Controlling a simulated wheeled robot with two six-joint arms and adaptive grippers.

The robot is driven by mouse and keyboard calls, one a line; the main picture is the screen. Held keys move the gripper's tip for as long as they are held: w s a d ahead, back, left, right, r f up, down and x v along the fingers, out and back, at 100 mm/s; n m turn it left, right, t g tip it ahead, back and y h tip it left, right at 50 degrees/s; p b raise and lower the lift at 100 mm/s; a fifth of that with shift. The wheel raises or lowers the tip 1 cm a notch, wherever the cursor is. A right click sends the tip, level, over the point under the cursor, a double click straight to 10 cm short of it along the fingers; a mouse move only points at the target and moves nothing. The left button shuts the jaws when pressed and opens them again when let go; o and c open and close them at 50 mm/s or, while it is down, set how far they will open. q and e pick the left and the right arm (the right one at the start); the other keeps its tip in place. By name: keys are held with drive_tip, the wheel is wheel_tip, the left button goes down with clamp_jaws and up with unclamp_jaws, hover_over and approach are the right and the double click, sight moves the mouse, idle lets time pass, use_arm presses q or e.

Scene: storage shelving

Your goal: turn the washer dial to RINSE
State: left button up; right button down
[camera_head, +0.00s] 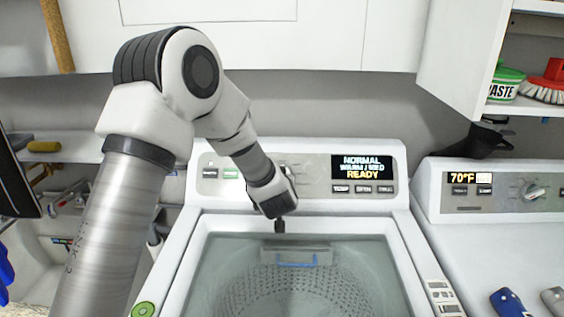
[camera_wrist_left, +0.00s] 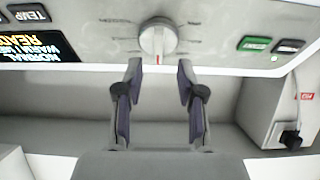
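The washer dial (camera_wrist_left: 158,40) is a round, pale knob with a raised grip bar and a red mark on the control panel. My left gripper (camera_wrist_left: 158,72) is open, its two fingertips apart on either side of the dial's lower edge in the left wrist view, where the panel appears upside down. I cannot tell whether they touch it. In the head view my left wrist covers most of the dial and hides the fingers. The washer display (camera_head: 364,167) reads NORMAL, WARM / MED, READY. My right gripper is out of view.
Below the panel is the washer's window lid (camera_head: 300,250), with the perforated drum visible through it. A dryer (camera_head: 490,210) stands close on the right. A cabinet (camera_head: 465,55) overhangs at upper right. A green panel button (camera_wrist_left: 254,44) lies to one side of the dial.

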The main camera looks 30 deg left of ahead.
use_arm(q)
drive_tip(key=p+x, duration=0.1)
drive_tip(key=x, duration=0.5)
drive_tip(key=shift+w+a+r, duration=0.1)
drive_tip(key=shift+w+r, duration=0.05)
drive_tip(key=shift+w, duration=0.05)
drive_tip(key=shift+s+r, duration=0.15)
drive_tip(key=shift+r, duration=0.1)
drive_tip(key=shift+c, duration=0.3)
drive_tip(key=shift+f, duration=0.1)
clamp_jaws()
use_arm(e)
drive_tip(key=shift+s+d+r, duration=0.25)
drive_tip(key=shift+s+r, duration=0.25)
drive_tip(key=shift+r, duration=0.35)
